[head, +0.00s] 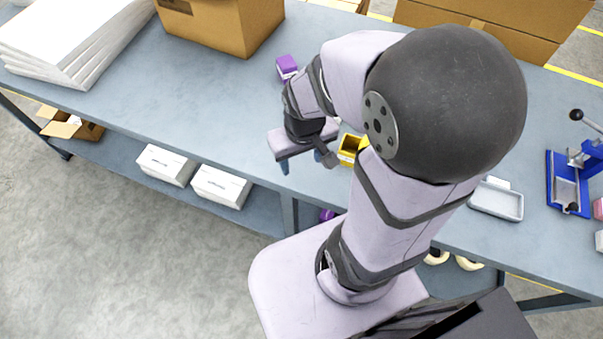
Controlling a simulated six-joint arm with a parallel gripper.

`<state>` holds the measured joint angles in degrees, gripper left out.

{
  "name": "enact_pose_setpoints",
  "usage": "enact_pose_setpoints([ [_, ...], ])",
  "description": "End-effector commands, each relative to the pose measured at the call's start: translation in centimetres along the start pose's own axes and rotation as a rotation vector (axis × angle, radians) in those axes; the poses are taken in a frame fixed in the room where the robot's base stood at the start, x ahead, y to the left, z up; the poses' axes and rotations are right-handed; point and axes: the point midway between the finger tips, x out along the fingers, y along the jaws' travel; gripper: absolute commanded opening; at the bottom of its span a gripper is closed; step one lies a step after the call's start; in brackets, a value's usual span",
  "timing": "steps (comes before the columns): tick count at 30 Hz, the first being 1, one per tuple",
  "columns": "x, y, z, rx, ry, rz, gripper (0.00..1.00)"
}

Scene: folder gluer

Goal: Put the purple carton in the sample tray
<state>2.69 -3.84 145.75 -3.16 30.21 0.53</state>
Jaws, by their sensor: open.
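The purple carton (287,66) stands on the blue-grey table, just left of my upper wrist; it has a pale band near its base. The grey sample tray (497,200) lies on the table to the right of my arm, near the front edge; a small white piece shows at its back rim. My gripper (301,164) points down over the table's front edge, in front of the carton and apart from it. Its blue fingertips are spread, with nothing seen between them. My arm hides the table between the carton and the tray.
A yellow open box (350,148) stands right of my gripper. A blue press with a lever (570,180) is at the far right. A cardboard box (225,25) and white stacked sheets (70,40) occupy the back left. The table's left front is clear.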

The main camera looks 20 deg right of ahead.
Motion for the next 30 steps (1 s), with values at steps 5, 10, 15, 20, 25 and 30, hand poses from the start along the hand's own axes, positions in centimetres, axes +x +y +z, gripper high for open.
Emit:
enact_pose_setpoints([
  [5,-1.3,-1.5,3.3,-0.013,-0.107,-0.027,0.54],
  [10,-1.6,-1.9,4.2,-0.017,-0.138,-0.034,0.58],
  [15,-1.6,-1.9,4.2,-0.016,-0.138,-0.033,0.58],
  [20,-1.6,-1.8,4.2,-0.016,-0.137,-0.033,0.58],
  [25,-1.5,-1.2,2.9,-0.006,-0.111,-0.017,0.58],
  [30,-1.1,1.6,-2.8,0.02,0.009,0.046,0.58],
])
